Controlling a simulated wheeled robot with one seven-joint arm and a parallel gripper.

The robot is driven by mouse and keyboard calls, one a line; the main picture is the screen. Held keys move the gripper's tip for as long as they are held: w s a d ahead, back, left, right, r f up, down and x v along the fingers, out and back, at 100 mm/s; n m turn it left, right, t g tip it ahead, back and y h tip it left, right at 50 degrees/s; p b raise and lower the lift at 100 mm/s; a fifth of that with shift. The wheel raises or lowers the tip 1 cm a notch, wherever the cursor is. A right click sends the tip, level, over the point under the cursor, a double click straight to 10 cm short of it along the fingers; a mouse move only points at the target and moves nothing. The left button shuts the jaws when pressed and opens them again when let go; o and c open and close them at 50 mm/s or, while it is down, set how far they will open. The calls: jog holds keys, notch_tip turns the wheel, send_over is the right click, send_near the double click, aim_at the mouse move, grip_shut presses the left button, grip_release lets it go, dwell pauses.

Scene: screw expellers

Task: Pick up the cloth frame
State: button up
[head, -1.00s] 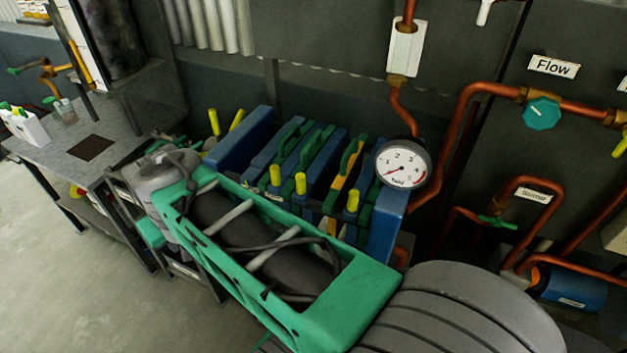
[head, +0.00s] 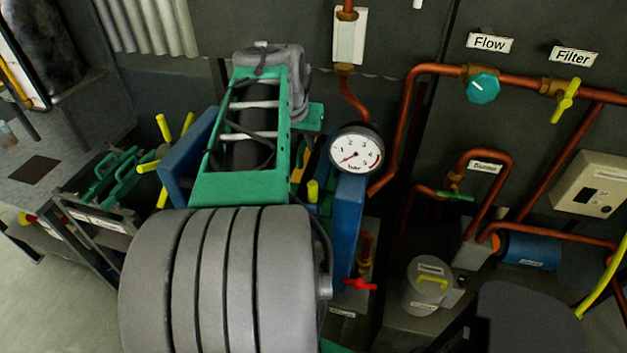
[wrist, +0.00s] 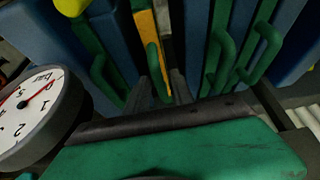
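I cannot tell for sure which piece is the cloth frame. In the wrist view, a yellow-edged plate with a green handle (wrist: 153,62) stands upright among blue plates. It sits straight ahead of my gripper (wrist: 161,92), whose two dark fingers are apart, on either side of the handle's lower end. I cannot tell whether they touch it. In the head view, only a sliver of the yellow plate (head: 298,172) shows, and my gripper is hidden behind my green arm. Other green-handled plates (wrist: 218,58) stand to the right in the wrist view.
A pressure gauge (head: 356,155) stands beside the blue end plate (head: 347,228); the gauge is close at left in the wrist view (wrist: 38,108). Green-handled frames (head: 122,172) sit in a rack at left. Copper pipes (head: 412,125) run at right. A red valve (head: 360,285) is below.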

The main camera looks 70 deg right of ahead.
aim_at(305, 157)
jog(key=shift+s+a+f+y, duration=0.1)
jog(key=shift+a+f+y, duration=0.05)
jog(key=shift+a, duration=0.2)
jog(key=shift+s+a+f+y, duration=0.1)
jog(key=shift+a+y, duration=0.05)
jog(key=shift+a, duration=0.2)
jog(key=x, duration=0.2)
jog(key=p+x, duration=0.1)
jog(key=x, duration=0.4)
jog(key=shift+d+f+p, duration=0.2)
jog(key=shift+d+p, duration=0.1)
jog(key=shift+d, duration=0.2)
grip_shut()
jog(key=shift+r, duration=0.1)
